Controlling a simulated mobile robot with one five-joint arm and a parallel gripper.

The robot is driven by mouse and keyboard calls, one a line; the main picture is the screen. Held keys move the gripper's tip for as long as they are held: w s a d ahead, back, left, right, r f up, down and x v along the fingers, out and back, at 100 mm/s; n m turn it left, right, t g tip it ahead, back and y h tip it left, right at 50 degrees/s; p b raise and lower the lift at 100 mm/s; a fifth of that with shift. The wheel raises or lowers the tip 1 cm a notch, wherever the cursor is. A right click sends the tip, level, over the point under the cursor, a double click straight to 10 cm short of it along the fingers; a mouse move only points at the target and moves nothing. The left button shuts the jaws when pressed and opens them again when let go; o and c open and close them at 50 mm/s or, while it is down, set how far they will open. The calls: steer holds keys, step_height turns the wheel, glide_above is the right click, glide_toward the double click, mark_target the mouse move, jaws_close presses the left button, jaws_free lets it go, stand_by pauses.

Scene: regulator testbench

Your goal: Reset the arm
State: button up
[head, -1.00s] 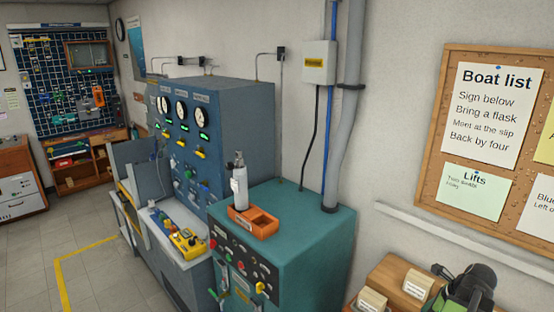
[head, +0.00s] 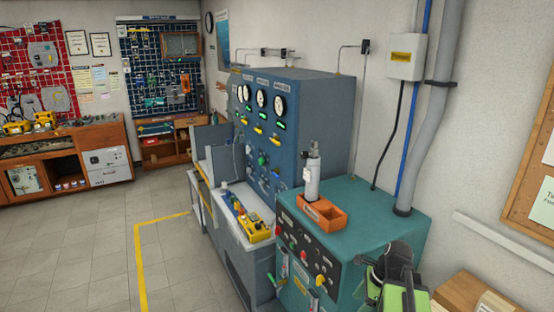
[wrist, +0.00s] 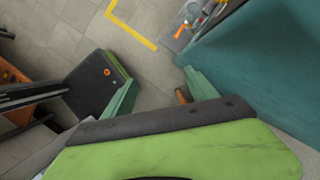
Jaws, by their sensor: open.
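My gripper (wrist: 160,92) shows in the wrist view as two green fingers spread apart, with nothing between them but floor. It hangs over the tiled floor, beside a teal cabinet (wrist: 265,65). Part of my green and black arm (head: 394,275) shows at the lower right of the head view, in front of the teal cabinet (head: 385,213). The fingertips cannot be made out there.
A grey cylinder (head: 312,178) stands in an orange tray (head: 330,220) on the cabinet. A blue gauge bench (head: 318,125) stands behind, with a yellow device (head: 256,229) on its ledge. The floor (head: 85,235) at left is clear, marked by a yellow line (head: 138,262).

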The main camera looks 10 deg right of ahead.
steer(key=w+a+f+n+g+h+b, duration=0.1)
steer(key=a+f+n+h, duration=0.1)
steer(key=a+n, duration=1.8)
steer(key=n+h, duration=0.1)
steer(key=n, duration=0.1)
steer(key=shift+a+f+n+g, duration=0.3)
steer(key=shift+f+n+g, duration=0.1)
steer(key=shift+c, duration=0.4)
